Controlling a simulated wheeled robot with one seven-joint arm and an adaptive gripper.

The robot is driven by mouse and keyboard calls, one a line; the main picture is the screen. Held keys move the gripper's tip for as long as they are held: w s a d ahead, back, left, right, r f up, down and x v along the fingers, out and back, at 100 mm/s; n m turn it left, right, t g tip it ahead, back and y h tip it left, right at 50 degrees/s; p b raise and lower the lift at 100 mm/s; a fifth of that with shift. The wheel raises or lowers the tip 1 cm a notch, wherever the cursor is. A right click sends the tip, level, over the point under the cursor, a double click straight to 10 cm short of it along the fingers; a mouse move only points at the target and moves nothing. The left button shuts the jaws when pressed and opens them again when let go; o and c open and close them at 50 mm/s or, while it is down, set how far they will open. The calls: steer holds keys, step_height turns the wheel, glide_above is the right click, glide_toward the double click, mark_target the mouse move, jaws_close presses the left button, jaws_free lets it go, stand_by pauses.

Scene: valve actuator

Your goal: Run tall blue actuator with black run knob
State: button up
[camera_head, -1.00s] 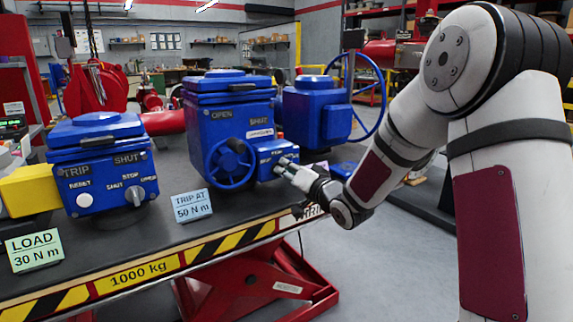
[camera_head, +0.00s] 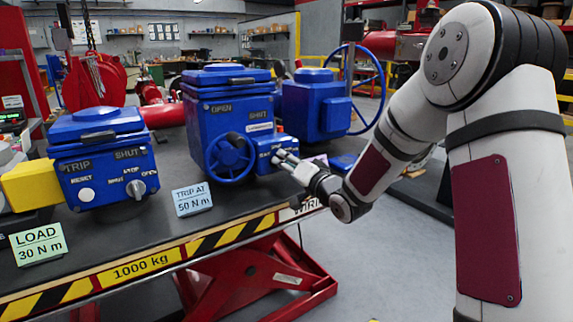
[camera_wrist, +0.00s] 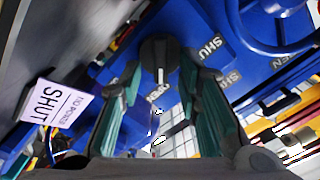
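The tall blue actuator (camera_head: 232,100) stands on the dark bench top, with a blue handwheel (camera_head: 229,158) on its front and OPEN and SHUT labels above. A small blue control box (camera_head: 267,145) juts from its right side. My gripper (camera_head: 284,158) is at the front of this box. In the wrist view, a black knob (camera_wrist: 159,55) with a white pointer line shows between my two fingers (camera_wrist: 163,88). The fingers look apart, one on each side of the knob, with narrow gaps. The label near the knob is partly hidden.
A shorter blue actuator (camera_head: 102,160) with TRIP and SHUT labels stands left, beside a yellow block (camera_head: 28,185). Cards reading TRIP AT 50 N m (camera_head: 192,198) and LOAD 30 N m (camera_head: 39,244) stand in front. Another blue unit (camera_head: 316,105) with a large handwheel stands behind right.

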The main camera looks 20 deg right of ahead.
steer(key=v, duration=1.2)
stand_by(0.4)
steer(key=s+d+n+g+h, duration=0.3)
steer(key=s+g+h, duration=0.6)
steer(key=s, duration=0.8)
steer(key=s+a+n+g+y, duration=0.1)
steer(key=s+a+g+y, duration=0.2)
steer(key=s, duration=0.9)
steer(key=s+a+n+g, duration=0.1)
steer(key=s+a+g, duration=0.3)
steer(key=s, duration=0.8)
step_height(320, 180, up, 21)
steer(key=t+p, duration=0.3)
steer(key=p, duration=1.6)
steer(key=shift+s+n+p, duration=0.3)
steer(key=shift+s+p, duration=0.1)
